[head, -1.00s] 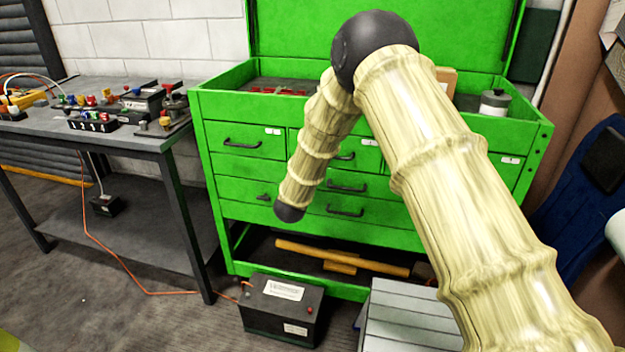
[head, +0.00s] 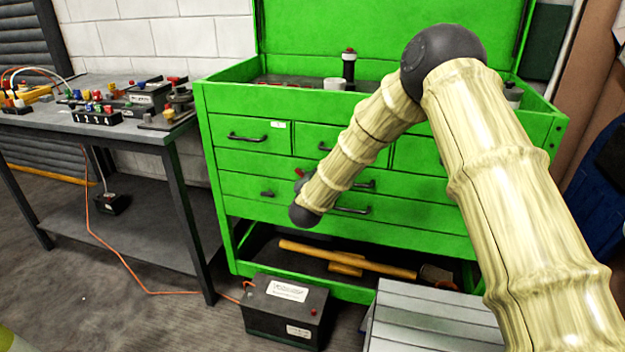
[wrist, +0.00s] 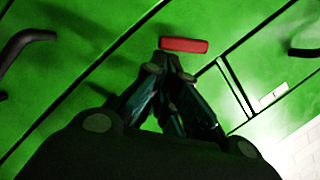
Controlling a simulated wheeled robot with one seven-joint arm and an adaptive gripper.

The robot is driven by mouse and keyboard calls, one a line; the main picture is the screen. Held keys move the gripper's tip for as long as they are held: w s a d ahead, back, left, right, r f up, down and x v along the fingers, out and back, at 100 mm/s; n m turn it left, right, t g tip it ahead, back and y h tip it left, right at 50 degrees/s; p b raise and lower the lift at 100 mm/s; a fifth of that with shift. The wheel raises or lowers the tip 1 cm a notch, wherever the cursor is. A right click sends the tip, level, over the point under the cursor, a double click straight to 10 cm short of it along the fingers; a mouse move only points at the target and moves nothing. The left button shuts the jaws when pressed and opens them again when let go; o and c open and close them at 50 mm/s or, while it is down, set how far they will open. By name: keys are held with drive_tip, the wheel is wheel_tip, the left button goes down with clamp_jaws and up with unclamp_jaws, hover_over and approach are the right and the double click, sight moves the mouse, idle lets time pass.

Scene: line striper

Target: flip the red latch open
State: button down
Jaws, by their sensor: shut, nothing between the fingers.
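The red latch (wrist: 184,45) shows in the wrist view as a short red bar against the green cabinet front. It lies just beyond the fingertips of my gripper (wrist: 168,62), slightly to their right. The fingers converge and are shut with nothing between them. I cannot tell whether the tips touch the latch. In the head view a small red piece, likely the latch (head: 300,173), shows beside the end of my arm. Most of my gripper is hidden there behind the arm. The green tool cabinet (head: 225,100) fills the middle of the head view.
Black drawer handles (head: 247,138) stick out from the cabinet front. A grey workbench (head: 130,133) with small devices stands at the left. A black battery (head: 285,308) and a grey slatted box (head: 430,320) sit on the floor before the cabinet. Open floor lies at the lower left.

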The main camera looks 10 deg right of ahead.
drive_tip(key=shift+d+f+m+t+b, duration=0.15)
drive_tip(key=shift+f+m+b, duration=0.2)
drive_tip(key=shift+m+b, duration=0.35)
drive_tip(key=shift+a+f+m+t+b, duration=0.15)
drive_tip(key=shift+f+m+b, duration=0.2)
drive_tip(key=shift+m+b, duration=0.35)
drive_tip(key=shift+f+m+t+b, duration=0.2)
drive_tip(key=shift+f+m+b, duration=0.05)
drive_tip(key=shift+m+b, duration=0.4)
drive_tip(key=shift+f+m+t+b, duration=0.2)
drive_tip(key=shift+f+m+b, duration=0.05)
drive_tip(key=shift+m+b, duration=0.4)
drive_tip(key=shift+r, duration=0.1)
drive_tip(key=s+d+r+p, duration=0.1)
drive_tip(key=s, duration=1)
drive_tip(key=shift+s+d+r, duration=0.2)
drive_tip(key=shift+d+r, duration=0.1)
